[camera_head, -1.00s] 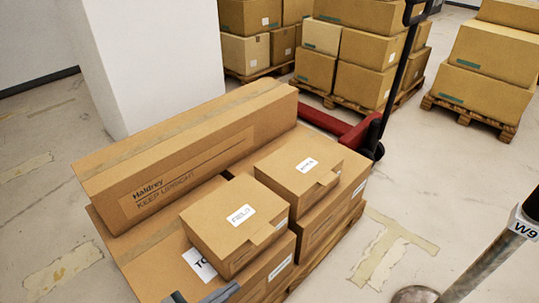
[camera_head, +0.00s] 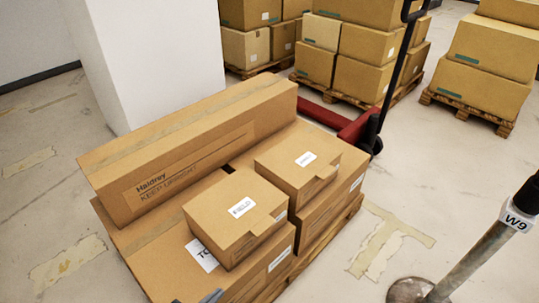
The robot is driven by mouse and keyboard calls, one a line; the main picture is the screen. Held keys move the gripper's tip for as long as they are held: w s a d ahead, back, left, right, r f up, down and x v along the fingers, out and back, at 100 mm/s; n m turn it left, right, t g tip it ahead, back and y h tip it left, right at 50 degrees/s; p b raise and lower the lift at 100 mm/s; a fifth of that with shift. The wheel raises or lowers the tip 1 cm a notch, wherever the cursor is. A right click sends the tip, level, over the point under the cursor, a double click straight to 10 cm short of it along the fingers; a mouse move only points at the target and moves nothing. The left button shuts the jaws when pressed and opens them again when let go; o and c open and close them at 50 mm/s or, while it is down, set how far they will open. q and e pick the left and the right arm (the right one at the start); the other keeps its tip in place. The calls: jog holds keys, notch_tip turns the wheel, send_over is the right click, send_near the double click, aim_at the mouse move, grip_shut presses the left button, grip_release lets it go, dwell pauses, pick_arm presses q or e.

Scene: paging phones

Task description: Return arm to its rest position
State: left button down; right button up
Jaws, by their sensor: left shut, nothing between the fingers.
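Only a grey sliver of my left gripper (camera_head: 212,297) shows at the bottom edge, by the front of the stacked cartons. It is shut and holds nothing that I can see; most of it and its arm are out of the picture. My right gripper is not in view. A small closed carton with a white label (camera_head: 237,212) sits on a larger carton just above my left gripper in the picture. A second small labelled carton (camera_head: 297,170) sits behind it to the right. Both look apart from the gripper.
A long carton marked Haldrey (camera_head: 190,145) lies along the back of the stack. A red pallet jack (camera_head: 350,128) stands behind it. A white pillar (camera_head: 155,60) is at the back left. A W9 post (camera_head: 470,255) stands at the right. Loaded pallets are further back.

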pick_arm(q)
jog(key=s+a+f+n+g+y+p, duration=0.1)
jog(key=s+f+n+g+y, duration=0.1)
jog(key=s+f, duration=0.6)
jog(key=s+a+f+n+g+y+p, duration=0.2)
jog(key=s+f, duration=0.6)
jog(key=f, duration=0.6)
jog(key=shift+s+a+f+g+y, duration=0.15)
jog(key=shift+s+f+g+y, duration=0.2)
jog(key=shift+g+y, duration=0.25)
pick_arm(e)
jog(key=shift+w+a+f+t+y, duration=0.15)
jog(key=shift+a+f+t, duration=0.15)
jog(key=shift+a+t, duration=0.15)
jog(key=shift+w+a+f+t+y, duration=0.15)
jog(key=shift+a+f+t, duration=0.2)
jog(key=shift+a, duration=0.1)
